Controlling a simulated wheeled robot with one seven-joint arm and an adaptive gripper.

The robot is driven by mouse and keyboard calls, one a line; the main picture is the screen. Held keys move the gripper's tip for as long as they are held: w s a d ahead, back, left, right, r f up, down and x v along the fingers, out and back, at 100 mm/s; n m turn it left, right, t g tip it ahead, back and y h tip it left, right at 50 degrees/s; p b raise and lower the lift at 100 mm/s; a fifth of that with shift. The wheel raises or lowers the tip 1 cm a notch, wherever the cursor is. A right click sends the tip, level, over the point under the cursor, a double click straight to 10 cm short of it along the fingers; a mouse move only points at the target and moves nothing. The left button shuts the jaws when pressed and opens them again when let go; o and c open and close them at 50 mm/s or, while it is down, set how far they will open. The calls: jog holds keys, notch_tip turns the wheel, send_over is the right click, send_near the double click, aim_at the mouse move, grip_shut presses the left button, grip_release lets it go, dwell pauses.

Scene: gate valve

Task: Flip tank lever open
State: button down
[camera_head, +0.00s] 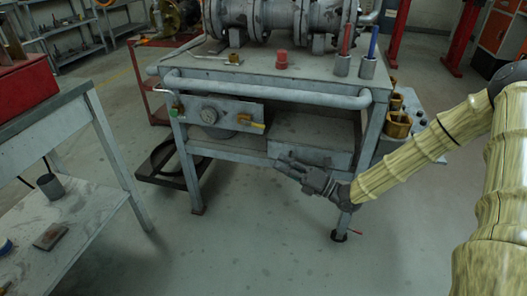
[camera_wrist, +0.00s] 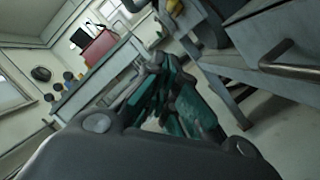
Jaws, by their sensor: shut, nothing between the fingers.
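A panel (camera_head: 225,109) with a round gauge (camera_head: 209,116) hangs under the top of the grey cart in the head view. A small yellow lever (camera_head: 253,124) sticks out at the panel's right end, lying nearly level. A small green handle (camera_head: 174,112) is at the left end. I cannot tell for certain which is the tank lever. My gripper (camera_head: 283,163) is shut and empty, low in front of the cart, below and right of the yellow lever and apart from it. In the wrist view my gripper's fingers (camera_wrist: 172,88) are together.
The grey cart (camera_head: 262,75) carries a large valve body (camera_head: 290,18) and has a front rail (camera_head: 265,93) above the panel. A drawer (camera_head: 312,157) is behind my gripper. A workbench (camera_head: 62,110) stands at left. The floor between is clear.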

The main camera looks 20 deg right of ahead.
aim_at(252, 124)
jog(key=w+a+r+b, duration=0.4)
jog(key=w, duration=0.5)
jog(key=shift+a+r, duration=0.15)
jog(key=shift+r, duration=0.1)
jog(key=shift+w, duration=0.1)
